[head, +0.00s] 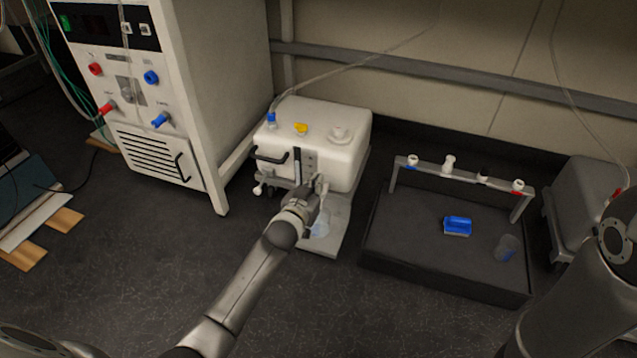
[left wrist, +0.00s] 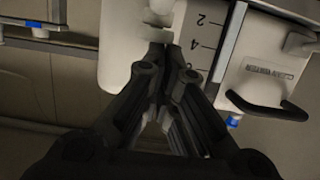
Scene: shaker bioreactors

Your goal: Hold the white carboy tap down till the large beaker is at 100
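The white carboy (head: 345,145) stands on a low grey stand by the wall, with a level strip on its front; its marked scale (left wrist: 205,45) shows in the left wrist view. My left gripper (head: 320,186) is at the carboy's lower front. In the left wrist view its dark fingertips (left wrist: 168,55) are together, close to a white tap-like part (left wrist: 158,20); I cannot tell whether they touch it. A clear beaker (head: 321,228) with a bluish tint sits below the gripper, partly hidden by my arm. Its level cannot be read. My right gripper is out of view.
A white cabinet (head: 215,80) with coloured ports stands to the left. To the right, a dark tray (head: 410,240) has a rail of taps (head: 449,165), a blue object (head: 457,225) and a small clear beaker (head: 507,247). A grey container (head: 580,200) stands further right. Dark floor lies open in front.

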